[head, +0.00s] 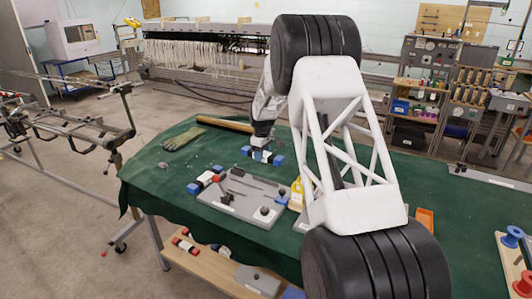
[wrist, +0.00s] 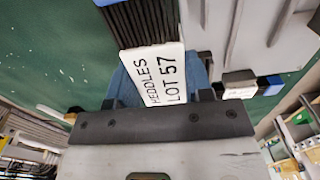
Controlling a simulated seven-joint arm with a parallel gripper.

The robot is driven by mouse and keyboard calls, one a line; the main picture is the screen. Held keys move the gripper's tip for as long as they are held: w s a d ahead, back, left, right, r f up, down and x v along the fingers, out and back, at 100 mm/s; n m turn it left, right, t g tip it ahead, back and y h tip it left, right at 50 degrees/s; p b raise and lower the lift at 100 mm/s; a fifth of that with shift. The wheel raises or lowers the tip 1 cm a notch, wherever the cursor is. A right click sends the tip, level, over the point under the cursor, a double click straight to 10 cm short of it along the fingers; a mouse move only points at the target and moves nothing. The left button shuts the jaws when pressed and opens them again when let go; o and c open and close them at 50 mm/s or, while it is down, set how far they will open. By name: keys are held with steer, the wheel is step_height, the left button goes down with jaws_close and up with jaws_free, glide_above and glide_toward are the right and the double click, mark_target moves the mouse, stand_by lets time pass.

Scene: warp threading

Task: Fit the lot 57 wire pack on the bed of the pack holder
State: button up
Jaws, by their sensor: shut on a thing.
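My gripper (head: 262,146) is shut on the lot 57 wire pack (head: 263,156), a dark pack with blue ends, held above the green table behind the grey pack holder. In the wrist view the wire pack (wrist: 153,75) shows a white label reading "HEDDLES LOT 57" and black wires beyond it. The pack holder (head: 228,206) is a flat grey plate on the table with a dark lever and knobs. Part of its grey surface (wrist: 243,25) seems to show at the upper right in the wrist view. I cannot make out its bed clearly.
A glove (head: 184,139) lies at the back left, near a brown rod (head: 225,124). Yellow and orange items stand right of the plate. Red-ended packs (head: 185,241) lie on a lower shelf.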

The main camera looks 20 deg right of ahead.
glide_toward(243, 190)
steer(key=shift+w+r, duration=0.35)
steer(key=shift+f, duration=0.25)
steer(key=shift+f, duration=2.65)
steer(key=shift+f, duration=1)
stand_by(1.3)
steer(key=o, duration=1.4)
steer(key=shift+s+f, duration=0.15)
steer(key=shift+f, duration=0.05)
steer(key=shift+r, duration=0.15)
steer(key=shift+o, duration=0.6)
steer(key=shift+r, duration=0.2)
step_height(243, 190, up, 7)
